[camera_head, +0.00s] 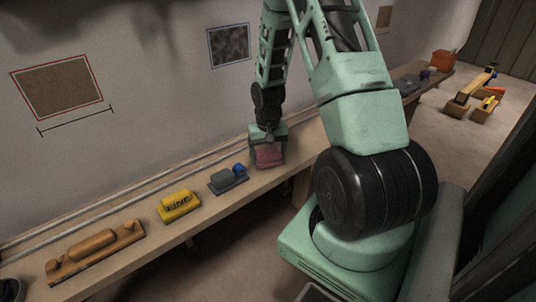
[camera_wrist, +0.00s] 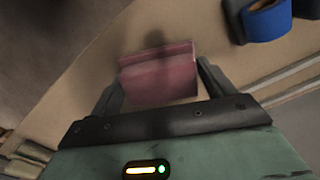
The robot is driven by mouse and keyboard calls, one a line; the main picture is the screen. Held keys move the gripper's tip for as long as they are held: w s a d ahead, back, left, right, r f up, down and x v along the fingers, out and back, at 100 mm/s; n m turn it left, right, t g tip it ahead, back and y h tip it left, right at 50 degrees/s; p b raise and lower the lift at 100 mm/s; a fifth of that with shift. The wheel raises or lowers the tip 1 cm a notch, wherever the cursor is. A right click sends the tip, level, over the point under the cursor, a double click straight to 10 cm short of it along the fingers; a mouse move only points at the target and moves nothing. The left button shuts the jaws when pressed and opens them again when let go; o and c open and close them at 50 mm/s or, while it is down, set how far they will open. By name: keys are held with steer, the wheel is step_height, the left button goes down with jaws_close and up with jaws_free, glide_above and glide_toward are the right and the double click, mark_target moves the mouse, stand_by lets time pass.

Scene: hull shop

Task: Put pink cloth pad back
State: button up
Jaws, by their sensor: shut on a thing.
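The pink cloth pad (camera_head: 268,156) is at my gripper on the long wooden shelf against the wall. In the wrist view the pink pad (camera_wrist: 160,76) sits between the two dark fingers of my gripper (camera_wrist: 158,88), which is shut on it. In the head view my gripper (camera_head: 267,145) points down over the shelf. The pad is at or just above the shelf surface; I cannot tell whether it touches.
The wooden shelf (camera_head: 150,232) holds a grey block with a blue knob (camera_head: 229,179), a yellow block (camera_head: 178,205) and a long wooden tool (camera_head: 95,251) to the left. An orange box (camera_head: 443,60) stands far right. Pipes run along the wall behind.

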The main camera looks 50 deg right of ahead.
mark_target(268, 150)
steer(key=o, duration=0.9)
steer(key=shift+c, duration=0.2)
step_height(268, 150, up, 12)
steer(key=p, duration=0.3)
steer(key=w+a+r+n, duration=0.2)
steer(key=a+r+n, duration=0.15)
steer(key=a, duration=0.85)
steer(key=s+a+r+n, duration=0.2)
steer(key=s+a, duration=0.1)
steer(key=a, duration=0.5)
steer(key=s+a+r+n, duration=0.2)
steer(key=s+a+n, duration=0.1)
steer(key=a, duration=0.4)
steer(key=s+a+r+n, duration=0.2)
steer(key=s+a, duration=0.1)
steer(key=a, duration=0.5)
steer(key=s+a+r+n, duration=0.1)
steer(key=s+a+n, duration=0.3)
steer(key=s, duration=0.6)
steer(key=shift+a+y, duration=0.3)
steer(key=shift+a, duration=0.5)
steer(key=shift+s+n, duration=0.1)
steer(key=shift+n, duration=0.15)
